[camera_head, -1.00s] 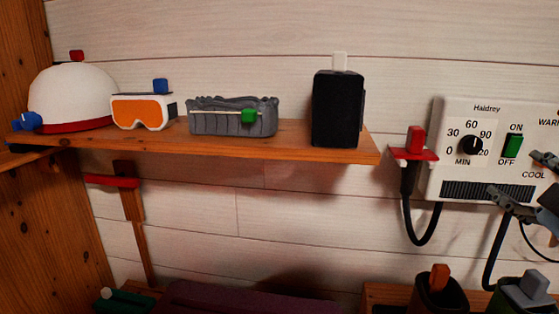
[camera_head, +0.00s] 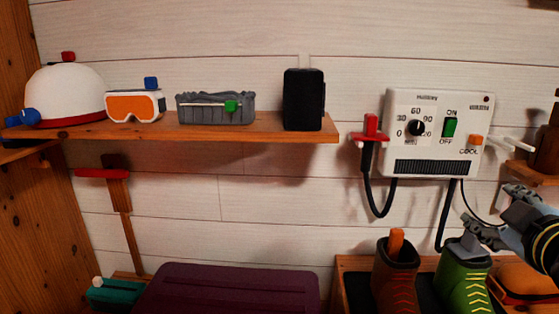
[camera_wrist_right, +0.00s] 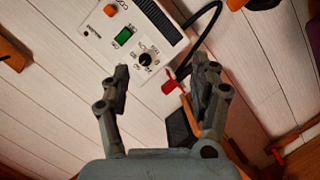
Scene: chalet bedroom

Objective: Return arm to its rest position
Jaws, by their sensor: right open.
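My right gripper (camera_head: 493,213) shows at the right edge of the head view, in front of the wall below the white control box (camera_head: 434,133). Its two fingers are spread and nothing is between them. It also shows in the right wrist view (camera_wrist_right: 162,82), with open fingers pointing toward the wall and the box (camera_wrist_right: 143,40). In the head view it appears just above the green boot (camera_head: 464,275); I cannot tell the distance between them. My left gripper is not in view.
A wooden shelf (camera_head: 180,131) holds a white helmet (camera_head: 66,93), orange goggles (camera_head: 134,106), a grey basket-like item (camera_head: 214,109) and a black box (camera_head: 303,100). Boots, including a brown one (camera_head: 395,275), stand below the control box. A purple case (camera_head: 230,291) lies below the shelf.

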